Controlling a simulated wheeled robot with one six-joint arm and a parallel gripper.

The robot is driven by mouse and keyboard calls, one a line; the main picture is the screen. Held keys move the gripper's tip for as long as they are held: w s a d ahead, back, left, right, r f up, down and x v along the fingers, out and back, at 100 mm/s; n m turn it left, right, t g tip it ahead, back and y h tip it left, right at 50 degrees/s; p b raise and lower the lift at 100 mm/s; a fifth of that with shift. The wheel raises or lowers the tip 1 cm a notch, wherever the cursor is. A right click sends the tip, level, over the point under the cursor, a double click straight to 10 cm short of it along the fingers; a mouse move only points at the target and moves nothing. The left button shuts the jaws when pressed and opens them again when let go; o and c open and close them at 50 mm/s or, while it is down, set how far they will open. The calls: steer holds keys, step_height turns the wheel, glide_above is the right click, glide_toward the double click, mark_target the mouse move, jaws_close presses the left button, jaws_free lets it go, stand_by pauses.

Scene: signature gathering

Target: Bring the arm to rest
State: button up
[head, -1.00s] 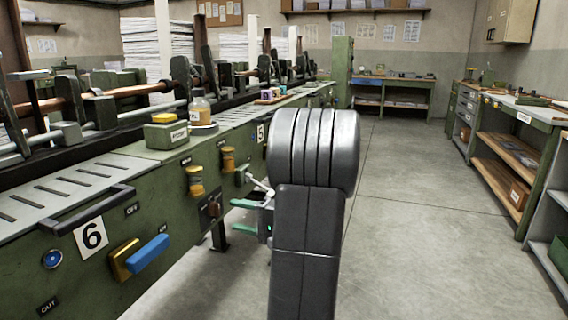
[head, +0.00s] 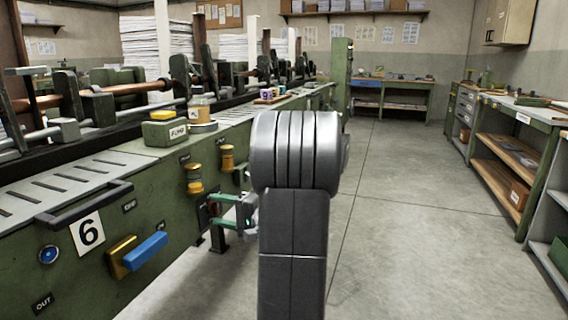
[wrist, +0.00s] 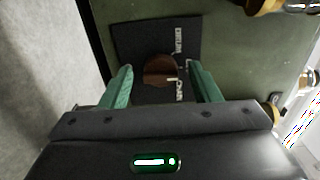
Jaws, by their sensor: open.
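My gripper (head: 212,210) is low beside the green machine's front, partly behind my own dark arm. Its green fingers are open and point left toward the machine. In the wrist view my gripper (wrist: 163,82) has its two fingers spread, with a brown round knob (wrist: 160,69) showing between them. The knob sits on a dark plate (wrist: 127,38) with small white labels that I cannot read. Nothing is held. I cannot tell whether the fingers touch the knob or the panel.
The green machine (head: 150,245) runs along the left, with yellow knobs (head: 193,178), a blue handle (head: 146,256) and a black rail handle (head: 84,205) sticking out. A jar (head: 199,108) stands on top. The grey floor (head: 400,220) is clear to the right, up to the shelved workbench (head: 505,170).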

steer(key=p+v, duration=0.3)
steer(key=v, duration=1)
steer(key=b+x, duration=0.3)
steer(key=x, duration=1)
steer(key=shift+a+f, duration=0.15)
steer(key=shift+a, duration=0.25)
steer(key=shift+w+d+r+m+p, duration=0.1)
steer(key=shift+r+m+p, duration=0.25)
steer(key=shift+p, duration=0.35)
steer(key=m+p, duration=0.5)
steer(key=p, duration=0.3)
steer(key=shift+d+r, duration=0.1)
steer(key=shift+r, duration=0.05)
steer(key=m+p, duration=0.4)
steer(key=p, duration=0.3)
steer(key=shift+m+p, duration=0.25)
steer(key=shift+p, duration=0.15)
steer(key=v, duration=0.9)
steer(key=shift+d, duration=0.3)
